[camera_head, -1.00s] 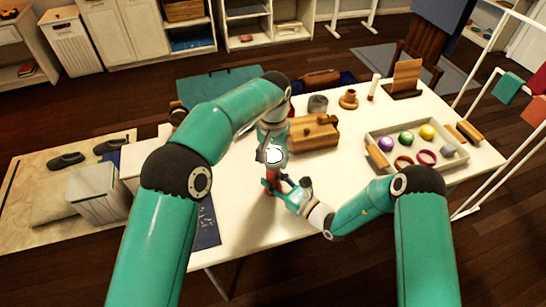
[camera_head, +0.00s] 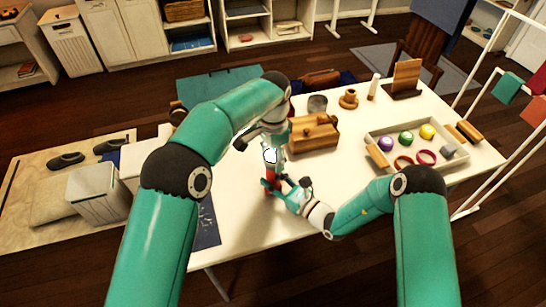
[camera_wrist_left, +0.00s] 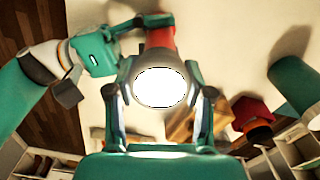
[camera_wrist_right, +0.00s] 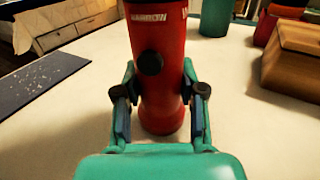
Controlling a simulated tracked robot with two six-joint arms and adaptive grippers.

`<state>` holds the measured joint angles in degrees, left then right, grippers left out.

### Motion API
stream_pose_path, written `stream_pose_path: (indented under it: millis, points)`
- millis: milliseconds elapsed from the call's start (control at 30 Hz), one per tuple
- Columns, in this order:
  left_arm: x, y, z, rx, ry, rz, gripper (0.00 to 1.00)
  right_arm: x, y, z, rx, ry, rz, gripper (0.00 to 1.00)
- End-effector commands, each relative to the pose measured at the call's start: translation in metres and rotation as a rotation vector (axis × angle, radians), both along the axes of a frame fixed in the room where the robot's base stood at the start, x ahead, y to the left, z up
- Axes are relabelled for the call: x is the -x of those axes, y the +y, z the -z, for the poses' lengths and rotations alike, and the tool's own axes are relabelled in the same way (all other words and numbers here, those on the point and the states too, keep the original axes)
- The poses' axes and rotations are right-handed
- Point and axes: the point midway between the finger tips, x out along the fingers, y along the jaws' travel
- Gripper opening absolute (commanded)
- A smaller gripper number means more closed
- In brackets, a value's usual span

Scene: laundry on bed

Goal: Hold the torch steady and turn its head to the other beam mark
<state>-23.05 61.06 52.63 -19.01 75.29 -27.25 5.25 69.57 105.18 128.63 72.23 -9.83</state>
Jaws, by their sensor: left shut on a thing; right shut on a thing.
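The red torch (camera_head: 272,173) stands upright over the white table, its lit white lens (camera_head: 270,156) facing up. In the left wrist view its head (camera_wrist_left: 160,62) is a grey ring around the bright lens, with the red body behind. My left gripper (camera_wrist_left: 160,92) is shut on the head, one finger on each side. My right gripper (camera_wrist_right: 160,100) is shut on the red body (camera_wrist_right: 160,85), below a black button (camera_wrist_right: 149,62). In the right wrist view "NARROW" shows at the body's top left and part of a "W" at the right edge. The head is out of that view.
A wooden box (camera_head: 314,133) stands close behind and right of the torch. A tray (camera_head: 385,172) with balls and rings lies further right. A dark blue sheet (camera_head: 206,222) lies at the table's left edge. The tabletop (camera_head: 258,225) in front of the torch is bare.

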Motion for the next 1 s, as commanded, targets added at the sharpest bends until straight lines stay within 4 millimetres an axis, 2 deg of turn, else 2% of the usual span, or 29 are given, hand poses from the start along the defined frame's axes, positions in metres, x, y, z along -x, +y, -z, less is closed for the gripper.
stream_pose_path:
  millis: [433, 467, 600, 1000]
  points:
    - [-0.0012, 0.0014, -0.0009, -0.001, -0.004, 0.011, 0.17, 0.0003, -0.0003, 0.0001, -0.001, 0.001, 0.000, 0.00]
    - [-0.0012, 0.0015, -0.0009, -0.001, -0.004, 0.011, 0.57, 0.0003, -0.0003, 0.0001, -0.001, 0.001, 0.000, 0.00]
    - [-0.0010, 0.0012, -0.0007, -0.001, -0.003, 0.010, 0.79, 0.0002, -0.0004, 0.0002, -0.001, 0.001, 0.000, 0.00]
    - [-0.0006, 0.0003, -0.0036, 0.000, -0.002, 0.010, 0.79, 0.0001, -0.0001, 0.0001, 0.000, 0.000, 0.000, 0.00]
